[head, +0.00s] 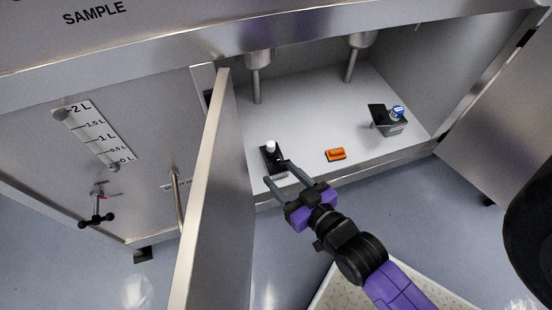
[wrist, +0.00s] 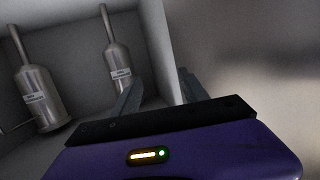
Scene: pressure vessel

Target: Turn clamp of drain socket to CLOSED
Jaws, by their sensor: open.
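No clamp reading CLOSED is legible, and I cannot tell which fitting is the drain socket. A small valve fitting (head: 97,207) with a black cross handle and a red part sits on the front panel at the left, below the level scale. My gripper (head: 277,172) is open and empty at the cabinet's front opening, beside a black holder with a white-topped item (head: 270,153). In the wrist view its two grey fingers (wrist: 160,90) are apart with nothing between them.
An open door (head: 207,185) stands just left of my gripper. On the cabinet floor (head: 310,120) are an orange block (head: 335,154) and a black holder with a blue-capped item (head: 388,122). Two steel spouts (head: 256,75) hang from above. Another door (head: 500,125) stands open at right.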

